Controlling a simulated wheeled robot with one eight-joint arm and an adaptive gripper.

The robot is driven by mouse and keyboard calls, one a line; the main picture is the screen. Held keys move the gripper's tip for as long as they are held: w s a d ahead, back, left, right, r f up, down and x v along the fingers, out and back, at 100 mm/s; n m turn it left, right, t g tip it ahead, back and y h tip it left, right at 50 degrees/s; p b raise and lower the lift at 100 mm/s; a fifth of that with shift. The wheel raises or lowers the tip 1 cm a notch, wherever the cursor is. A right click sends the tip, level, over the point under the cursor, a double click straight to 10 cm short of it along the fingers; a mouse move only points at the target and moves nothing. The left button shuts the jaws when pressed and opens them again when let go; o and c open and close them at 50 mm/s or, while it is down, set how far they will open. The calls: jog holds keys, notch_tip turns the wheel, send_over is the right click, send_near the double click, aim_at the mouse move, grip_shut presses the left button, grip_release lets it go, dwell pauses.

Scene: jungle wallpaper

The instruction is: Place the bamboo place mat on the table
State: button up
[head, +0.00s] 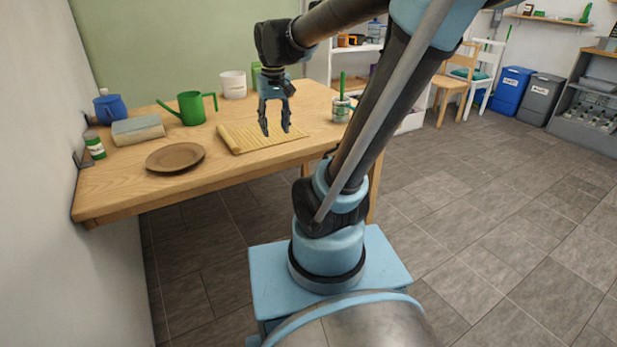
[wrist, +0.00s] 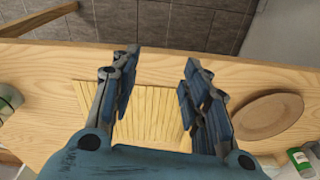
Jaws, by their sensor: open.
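The bamboo place mat (head: 262,136) lies on the wooden table (head: 110,196), pale yellow and slatted, with a rolled or raised edge at its left side. In the wrist view the mat (wrist: 150,112) shows between and below my fingers, on the table top (wrist: 60,62). My gripper (head: 276,130) is open and points down over the mat, with nothing between its fingers. In the wrist view my gripper (wrist: 165,65) has its two fingers well apart. Part of the mat is hidden behind the gripper body. I cannot tell the exact height of the fingertips above it.
A brown plate (head: 175,157) lies left of the mat. A green watering can (head: 190,107), a white pot (head: 233,85), a book (head: 138,130), a blue mug (head: 110,109) and a green jar (head: 94,146) stand around. A cup with a green straw (head: 341,108) stands at right.

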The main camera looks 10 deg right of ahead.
jog(key=s+d+f, duration=0.3)
jog(key=s+f, duration=0.2)
jog(key=s, duration=0.2)
jog(key=s+d+f+m+t, duration=0.1)
jog(key=s+d+f, duration=0.3)
jog(key=s+f, duration=0.2)
jog(key=shift+s+f, duration=0.15)
jog(key=shift+s, duration=0.35)
jog(key=shift+d, duration=0.1)
